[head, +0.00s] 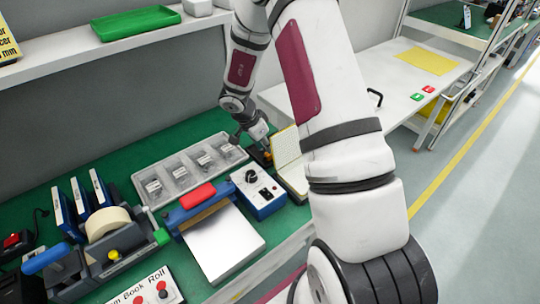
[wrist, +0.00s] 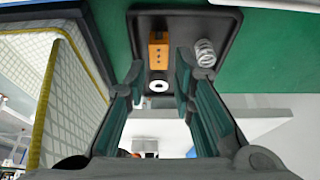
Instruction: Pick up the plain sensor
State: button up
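In the wrist view a small orange block (wrist: 158,52) with dark marks lies in a black tray (wrist: 203,22). It is the most sensor-like part there, but I cannot tell for sure that it is the plain sensor. A white ring (wrist: 158,86) lies just below it in the picture, and a metal spring (wrist: 205,53) lies to its right. My gripper (wrist: 160,75) is open, with its fingers apart on either side of the ring and the block's lower end, holding nothing. In the head view my gripper (head: 240,136) is over the black tray, which is mostly hidden.
A pale gridded panel with a yellow edge (wrist: 70,100) stands close to my gripper's left; it also shows in the head view (head: 287,148). A grey compartment tray (head: 180,158), a blue control box (head: 258,196) and a red-handled device (head: 198,196) crowd the green bench.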

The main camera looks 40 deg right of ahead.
aim_at(270, 155)
jog(key=x, duration=0.4)
jog(key=shift+s+f, duration=0.1)
jog(key=shift+f, duration=0.05)
jog(key=shift+c, duration=0.3)
grip_shut()
